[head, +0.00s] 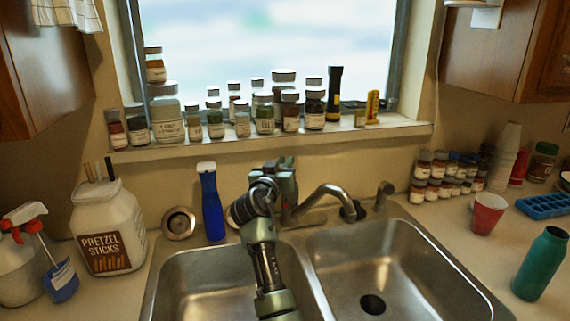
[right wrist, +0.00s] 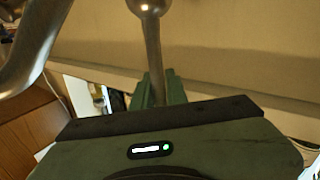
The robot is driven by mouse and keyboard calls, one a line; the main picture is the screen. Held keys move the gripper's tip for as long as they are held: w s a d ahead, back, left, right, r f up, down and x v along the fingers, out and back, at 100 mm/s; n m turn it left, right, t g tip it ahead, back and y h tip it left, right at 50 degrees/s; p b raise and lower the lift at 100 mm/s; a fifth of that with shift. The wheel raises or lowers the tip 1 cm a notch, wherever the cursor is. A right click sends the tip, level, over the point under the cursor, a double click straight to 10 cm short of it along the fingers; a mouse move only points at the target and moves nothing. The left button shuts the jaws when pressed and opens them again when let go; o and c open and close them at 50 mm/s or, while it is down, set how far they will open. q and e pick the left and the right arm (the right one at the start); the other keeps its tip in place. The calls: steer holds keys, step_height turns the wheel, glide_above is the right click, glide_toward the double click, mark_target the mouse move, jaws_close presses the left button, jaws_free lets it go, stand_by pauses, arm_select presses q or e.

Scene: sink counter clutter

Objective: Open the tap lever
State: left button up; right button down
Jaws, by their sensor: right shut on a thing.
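The tap's metal spout (head: 328,195) curves out to the right over the right basin, and it also shows at the upper left of the right wrist view (right wrist: 30,48). In the right wrist view, a thin metal tap lever (right wrist: 153,45) with a rounded knob end runs down into my right gripper (right wrist: 160,90). The green fingers are shut on it. In the head view my right gripper (head: 287,183) is at the tap's base behind the sinks, and it and my arm hide most of the lever. My left gripper is not in view.
A blue bottle (head: 211,203) stands close left of my right arm. The pretzel jar (head: 108,228) and spray bottle (head: 22,262) are farther left. A red cup (head: 487,213) and teal bottle (head: 540,264) stand at the right. Jars line the windowsill (head: 270,141). Both basins look empty.

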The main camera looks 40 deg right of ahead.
steer(key=shift+d, duration=0.1)
stand_by(0.6)
steer(key=shift+r, duration=0.15)
steer(key=d+y+p, duration=0.1)
steer(key=p, duration=0.2)
steer(key=d+g+y+p, duration=0.1)
steer(key=p, duration=0.2)
steer(key=w+r+g+y+p, duration=0.1)
steer(key=p, duration=0.1)
steer(key=shift+d+m+y+p, duration=0.3)
steer(key=shift+d+p, duration=0.1)
steer(key=shift+d+f, duration=0.15)
steer(key=shift+f, duration=0.1)
steer(key=shift+w+f+y, duration=0.1)
steer(key=shift+f+y, duration=0.2)
steer(key=c, duration=1.4)
jaws_free()
steer(key=shift+w+d+f, duration=0.1)
steer(key=shift+d, duration=0.1)
